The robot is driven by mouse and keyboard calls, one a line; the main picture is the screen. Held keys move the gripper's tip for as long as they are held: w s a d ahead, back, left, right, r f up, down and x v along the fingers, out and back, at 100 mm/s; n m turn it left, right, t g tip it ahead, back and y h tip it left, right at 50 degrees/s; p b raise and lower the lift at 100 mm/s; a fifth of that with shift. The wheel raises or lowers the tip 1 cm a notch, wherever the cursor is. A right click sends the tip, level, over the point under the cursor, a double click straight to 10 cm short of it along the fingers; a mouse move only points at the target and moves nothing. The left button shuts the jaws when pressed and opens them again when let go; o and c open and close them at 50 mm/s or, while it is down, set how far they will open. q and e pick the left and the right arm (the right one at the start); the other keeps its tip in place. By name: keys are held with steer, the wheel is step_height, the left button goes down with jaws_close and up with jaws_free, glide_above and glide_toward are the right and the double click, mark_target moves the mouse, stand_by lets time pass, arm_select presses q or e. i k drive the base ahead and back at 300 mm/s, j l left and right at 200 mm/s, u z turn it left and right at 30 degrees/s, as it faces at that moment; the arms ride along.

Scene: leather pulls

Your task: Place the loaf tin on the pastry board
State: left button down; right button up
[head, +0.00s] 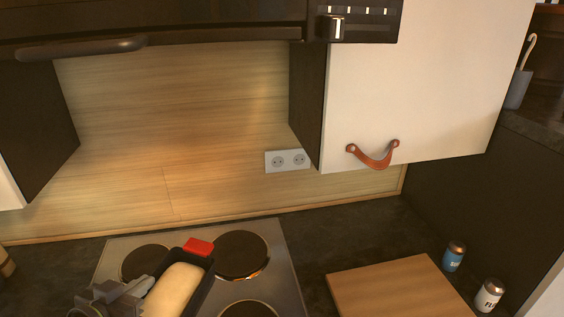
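The loaf tin (206,277) is dark, holds a pale loaf, and has a red piece (199,246) at its far end. It shows over the cooktop at the bottom of the head view, its near end cut off by the frame. I cannot tell whether it rests on the cooktop or is held above it. My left gripper (140,287) is at the tin's left side, its fingertips at or very near the rim; whether it grips the rim is unclear. The pastry board (398,288) is a bare wooden slab on the dark counter to the right. My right gripper is out of view.
The cooktop (284,272) has several dark round plates. A blue can (454,256) and a white-labelled jar (489,295) stand just right of the board. A cream cupboard door with a leather pull (375,160) hangs above. Dark counter (318,245) lies clear between cooktop and board.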

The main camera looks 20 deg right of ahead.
mark_target(401, 298)
steer(key=l+z, duration=0.35)
steer(key=l, duration=0.5)
steer(key=l+z, duration=0.35)
steer(key=l, duration=0.55)
